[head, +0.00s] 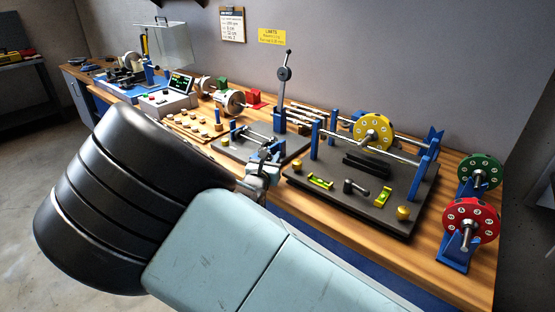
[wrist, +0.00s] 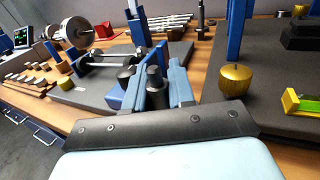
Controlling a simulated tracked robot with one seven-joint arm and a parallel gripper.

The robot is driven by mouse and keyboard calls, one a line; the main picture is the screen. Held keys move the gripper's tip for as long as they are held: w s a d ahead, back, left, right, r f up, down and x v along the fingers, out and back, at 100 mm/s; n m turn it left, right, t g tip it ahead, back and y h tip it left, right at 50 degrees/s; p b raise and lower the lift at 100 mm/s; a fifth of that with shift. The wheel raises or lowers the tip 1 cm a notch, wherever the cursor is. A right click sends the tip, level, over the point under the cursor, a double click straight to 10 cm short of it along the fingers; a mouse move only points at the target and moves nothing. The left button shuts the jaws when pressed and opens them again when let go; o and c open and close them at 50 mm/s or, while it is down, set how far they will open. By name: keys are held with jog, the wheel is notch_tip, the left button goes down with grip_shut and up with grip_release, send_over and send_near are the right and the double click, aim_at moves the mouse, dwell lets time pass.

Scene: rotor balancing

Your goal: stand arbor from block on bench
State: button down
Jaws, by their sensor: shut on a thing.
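My gripper (head: 260,172) is above the front of the bench, at the left of the large dark plate, partly hidden by my own wrist in the head view. In the wrist view my gripper (wrist: 155,98) is shut on a dark, stepped, upright-looking cylinder, which I take to be the arbor (wrist: 155,80). Blue metal shows close beside and behind it; I cannot tell whether this is the block or whether the arbor touches it. The arbor's lower end is hidden. The wooden bench (head: 455,262) runs below.
The large dark plate (head: 390,215) carries blue posts, a yellow disc (head: 373,131), brass knobs and a green level (head: 320,182). A smaller grey plate (head: 235,150) with a shaft is close to my gripper. Red (head: 470,219) and green (head: 480,171) discs stand at the right.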

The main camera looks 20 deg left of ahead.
jog(key=shift+f, duration=0.1)
jog(key=c, duration=1)
grip_release()
jog(key=shift+o, duration=0.2)
jog(key=s+d, duration=0.1)
jog(key=s, duration=1.1)
jog(key=shift+d, duration=0.2)
